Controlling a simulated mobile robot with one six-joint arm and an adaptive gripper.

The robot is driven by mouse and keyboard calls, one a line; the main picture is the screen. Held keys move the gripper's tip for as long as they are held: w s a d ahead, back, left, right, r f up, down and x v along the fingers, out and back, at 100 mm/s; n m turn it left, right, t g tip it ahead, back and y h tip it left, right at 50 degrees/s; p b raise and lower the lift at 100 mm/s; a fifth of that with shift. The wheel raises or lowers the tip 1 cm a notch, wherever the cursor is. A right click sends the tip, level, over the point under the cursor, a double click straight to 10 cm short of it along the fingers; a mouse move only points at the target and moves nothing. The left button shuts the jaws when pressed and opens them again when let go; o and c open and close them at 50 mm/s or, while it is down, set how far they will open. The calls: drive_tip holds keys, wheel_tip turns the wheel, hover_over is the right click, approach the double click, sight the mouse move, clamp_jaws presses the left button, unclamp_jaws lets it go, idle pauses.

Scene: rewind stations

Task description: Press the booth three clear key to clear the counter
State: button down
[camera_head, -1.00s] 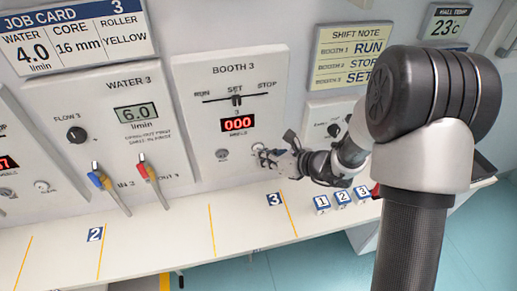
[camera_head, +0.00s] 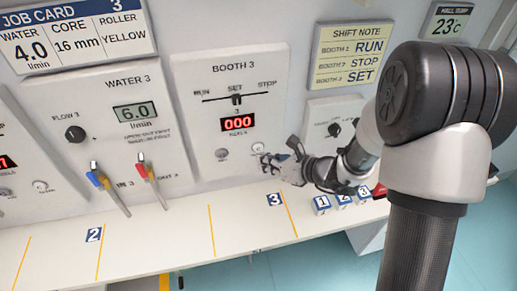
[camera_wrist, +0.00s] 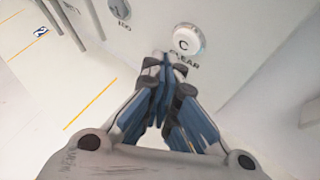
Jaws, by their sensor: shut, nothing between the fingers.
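The booth three panel (camera_head: 190,85) stands upright, with a red counter display (camera_head: 238,123) reading 000. Its round white clear key (camera_head: 257,147) is at the panel's lower right. In the wrist view the clear key (camera_wrist: 187,38) shows a letter C, with the word CLEAR below it. My gripper (camera_head: 267,163) is just below and right of the key. In the wrist view my shut fingertips (camera_wrist: 165,66) are below and left of the key, with a visible gap between them and it. Nothing is held.
A second round key (camera_head: 222,153) sits left of the clear key. The booth slider (camera_head: 236,98) is at SET. Below is a white shelf (camera_head: 180,235) with numbered blocks (camera_head: 343,200) at the right. The water 3 panel (camera_head: 110,150) with two levers is on the left.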

drive_tip(key=s, duration=0.2)
drive_tip(key=s+d, duration=0.1)
drive_tip(key=s, duration=0.1)
drive_tip(key=shift+s+b, duration=0.1)
drive_tip(key=shift+b, duration=0.3)
idle(0.4)
drive_tip(key=s+a+r+n+g, duration=0.1)
drive_tip(key=s+r+n+g, duration=0.2)
drive_tip(key=s+r+n, duration=0.35)
drive_tip(key=s+a+r+n+g, duration=0.15)
drive_tip(key=s+r+n, duration=0.25)
drive_tip(key=s+n, duration=0.45)
drive_tip(key=s+d+r+n+t+h, duration=0.1)
drive_tip(key=s+d+n+h, duration=0.3)
drive_tip(key=d, duration=0.4)
drive_tip(key=s+d+r+n+t+h, duration=0.1)
drive_tip(key=s+d+r+n+h, duration=0.2)
drive_tip(key=n, duration=0.6)
drive_tip(key=s+d+h, duration=0.2)
drive_tip(key=d+h, duration=0.1)
drive_tip(key=d, duration=0.1)
drive_tip(key=shift+d+r, duration=0.15)
drive_tip(key=shift+d, duration=0.2)
